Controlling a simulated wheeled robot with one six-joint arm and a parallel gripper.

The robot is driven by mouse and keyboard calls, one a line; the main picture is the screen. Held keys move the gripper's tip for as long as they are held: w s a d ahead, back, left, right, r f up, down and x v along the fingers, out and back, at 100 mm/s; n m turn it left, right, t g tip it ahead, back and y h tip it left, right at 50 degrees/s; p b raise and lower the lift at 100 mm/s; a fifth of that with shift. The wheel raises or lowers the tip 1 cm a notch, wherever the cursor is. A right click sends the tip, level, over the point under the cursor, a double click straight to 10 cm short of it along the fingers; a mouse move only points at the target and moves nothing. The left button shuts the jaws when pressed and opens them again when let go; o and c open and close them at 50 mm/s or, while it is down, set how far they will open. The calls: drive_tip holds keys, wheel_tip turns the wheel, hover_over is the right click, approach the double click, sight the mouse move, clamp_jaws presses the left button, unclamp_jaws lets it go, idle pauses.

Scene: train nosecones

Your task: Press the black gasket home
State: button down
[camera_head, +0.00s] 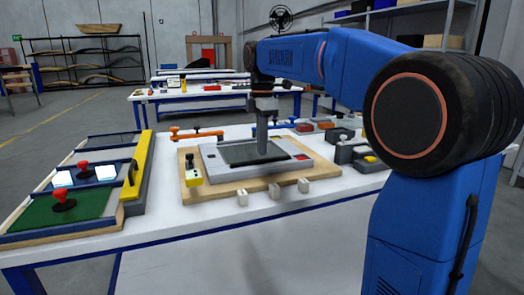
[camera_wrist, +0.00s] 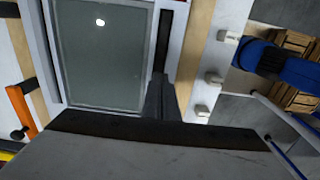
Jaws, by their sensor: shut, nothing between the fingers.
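A light grey frame (camera_head: 213,168) lies flat on a wooden board (camera_head: 215,189) on the white table. Its dark glass pane (camera_head: 238,153) also shows in the wrist view (camera_wrist: 105,55). A black strip (camera_wrist: 164,40), which looks like the gasket, runs along the pane's right side in the wrist view. My gripper (camera_head: 262,152) points down, shut and empty, over the frame's pane area. In the wrist view my fingertips (camera_wrist: 160,78) are at the lower visible end of the strip. I cannot tell whether they touch it. The fingers hide what lies beneath them.
Small white blocks (camera_head: 273,191) stand along the board's front edge. Left are a yellow bar (camera_head: 139,170) and a green panel (camera_head: 55,212). Dark fixtures (camera_head: 355,152) stand right.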

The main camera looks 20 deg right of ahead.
sight(262, 161)
drive_tip(key=shift+f, duration=0.9)
drive_tip(key=shift+s+f, duration=0.1)
drive_tip(key=shift+f, duration=1.05)
drive_tip(key=shift+a+r, duration=0.1)
drive_tip(key=shift+r, duration=0.5)
wheel_tip(262, 161, up, 14)
